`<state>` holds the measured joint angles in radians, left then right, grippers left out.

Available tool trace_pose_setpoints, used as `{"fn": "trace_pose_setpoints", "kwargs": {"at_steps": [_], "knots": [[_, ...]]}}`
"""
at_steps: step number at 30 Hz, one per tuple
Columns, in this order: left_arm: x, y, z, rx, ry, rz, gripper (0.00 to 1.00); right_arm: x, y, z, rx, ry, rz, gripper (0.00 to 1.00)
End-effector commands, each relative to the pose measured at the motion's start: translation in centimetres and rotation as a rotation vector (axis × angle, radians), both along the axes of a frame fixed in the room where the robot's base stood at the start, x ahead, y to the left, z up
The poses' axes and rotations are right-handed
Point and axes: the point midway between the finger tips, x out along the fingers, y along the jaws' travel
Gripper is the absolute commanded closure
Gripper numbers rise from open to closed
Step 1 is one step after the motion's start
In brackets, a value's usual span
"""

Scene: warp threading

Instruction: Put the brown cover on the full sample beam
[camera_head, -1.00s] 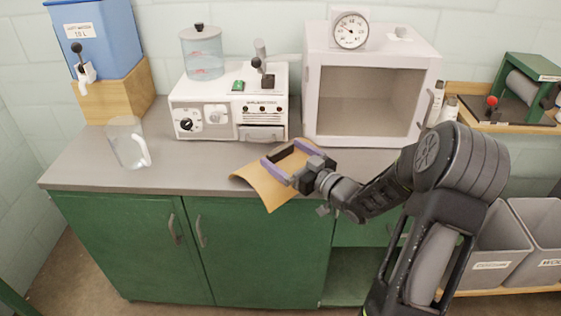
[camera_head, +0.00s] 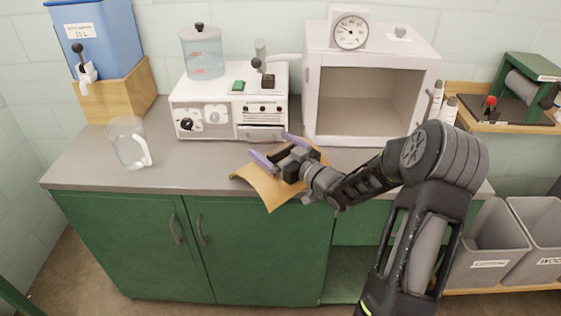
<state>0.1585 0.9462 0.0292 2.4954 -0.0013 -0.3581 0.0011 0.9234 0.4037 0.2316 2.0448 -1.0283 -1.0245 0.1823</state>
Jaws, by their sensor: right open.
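The brown cover (camera_head: 262,187) is a thin, curved tan sheet on the grey counter, overhanging the front edge. My right gripper (camera_head: 277,149) is open above it. Its two purple-lined fingers are spread apart, and its body hides the cover's middle and right part. I cannot tell whether the fingers touch the cover. At the far right, a green frame holds a grey roll (camera_head: 522,84), which may be a sample beam. I cannot tell whether it is the full one. My left gripper is not in view.
A white machine (camera_head: 205,122) and an open-fronted white cabinet (camera_head: 312,100) stand behind the gripper. A glass jug (camera_head: 127,145) and a blue water tank (camera_head: 105,40) are at left. Grey bins (camera_head: 490,262) stand at lower right.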

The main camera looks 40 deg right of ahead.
Motion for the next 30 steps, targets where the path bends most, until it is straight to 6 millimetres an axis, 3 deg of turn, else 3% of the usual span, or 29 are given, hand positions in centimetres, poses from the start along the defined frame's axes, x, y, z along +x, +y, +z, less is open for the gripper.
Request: {"fn": "trace_pose_setpoints", "kwargs": {"at_steps": [27, 30], "knots": [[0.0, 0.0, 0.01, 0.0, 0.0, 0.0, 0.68, 0.0, 0.0, 0.06, 0.0, -0.001, 0.0, 0.71], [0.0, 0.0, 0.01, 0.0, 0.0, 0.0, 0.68, 0.01, 0.01, 0.06, 0.0, -0.001, 0.0, 0.73]]}}
